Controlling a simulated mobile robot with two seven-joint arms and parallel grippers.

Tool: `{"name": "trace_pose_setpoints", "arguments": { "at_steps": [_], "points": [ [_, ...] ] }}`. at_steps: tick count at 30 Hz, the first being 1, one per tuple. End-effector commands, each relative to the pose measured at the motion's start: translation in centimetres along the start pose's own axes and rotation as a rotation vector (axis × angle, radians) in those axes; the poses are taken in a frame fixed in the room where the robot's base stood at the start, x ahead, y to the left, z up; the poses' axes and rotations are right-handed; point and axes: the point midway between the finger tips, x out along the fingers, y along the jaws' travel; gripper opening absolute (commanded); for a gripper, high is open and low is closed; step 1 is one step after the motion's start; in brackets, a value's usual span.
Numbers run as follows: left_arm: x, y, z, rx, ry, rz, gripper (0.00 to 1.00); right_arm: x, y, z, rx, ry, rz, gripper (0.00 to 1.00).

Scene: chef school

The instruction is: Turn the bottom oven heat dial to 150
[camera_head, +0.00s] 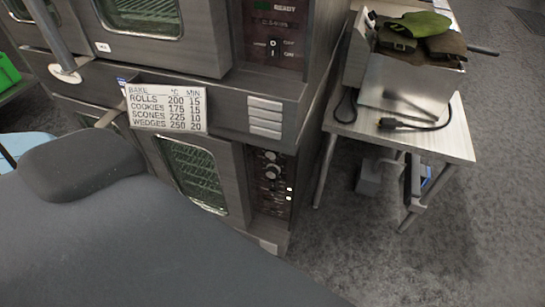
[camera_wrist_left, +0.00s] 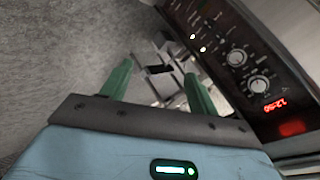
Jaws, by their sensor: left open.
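The bottom oven (camera_head: 226,160) stands under the upper oven in the head view, with its dark control panel at its right edge. Two round dials, an upper dial (camera_head: 271,156) and a lower dial (camera_head: 271,172), sit on the panel above two lit lamps. In the left wrist view the panel is turned over, with one dial (camera_wrist_left: 237,57) and another dial (camera_wrist_left: 258,85) near a red display (camera_wrist_left: 275,105). Their settings are too small to read. My left gripper (camera_wrist_left: 157,68) is open and empty, its green fingers left of the panel, apart from the dials. My right gripper is out of view.
A bake chart (camera_head: 166,108) hangs on the oven front. A side table (camera_head: 440,135) right of the oven holds a metal box (camera_head: 400,85) with green cloths and a cable. Grey floor (camera_head: 350,250) is open in front. My own arm covers the lower left.

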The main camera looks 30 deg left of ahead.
Motion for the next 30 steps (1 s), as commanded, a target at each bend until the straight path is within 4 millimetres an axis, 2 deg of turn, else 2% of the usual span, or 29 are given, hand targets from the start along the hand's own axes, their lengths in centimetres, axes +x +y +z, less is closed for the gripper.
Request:
{"name": "trace_pose_setpoints", "arguments": {
  "at_steps": [1,5,6,12,15,18,21,30],
  "points": [
    [1.9,-1.6,0.3,0.176,-0.019,-0.047,0.6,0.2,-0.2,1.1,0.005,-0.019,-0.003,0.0],
    [5.5,-7.2,0.3,0.646,-0.103,-0.204,0.6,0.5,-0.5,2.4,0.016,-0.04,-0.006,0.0],
    [6.4,-9.2,0.1,0.784,-0.138,-0.256,0.6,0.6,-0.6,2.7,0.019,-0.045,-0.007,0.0],
    [8.8,-18.1,-1.6,1.352,-0.352,-0.502,0.6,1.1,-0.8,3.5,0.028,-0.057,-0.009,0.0],
    [9.1,-21.1,-2.6,1.53,-0.449,-0.589,0.6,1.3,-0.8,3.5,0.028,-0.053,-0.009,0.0],
    [9.0,-23.1,-3.3,1.635,-0.517,-0.645,0.6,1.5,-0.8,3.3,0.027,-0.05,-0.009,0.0],
    [9.0,-23.9,-3.6,1.683,-0.55,-0.671,0.6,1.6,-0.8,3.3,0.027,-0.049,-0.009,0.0],
    [9.6,-24.7,-3.9,1.69,-0.557,-0.676,0.6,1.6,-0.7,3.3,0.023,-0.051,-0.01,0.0]
  ]
}}
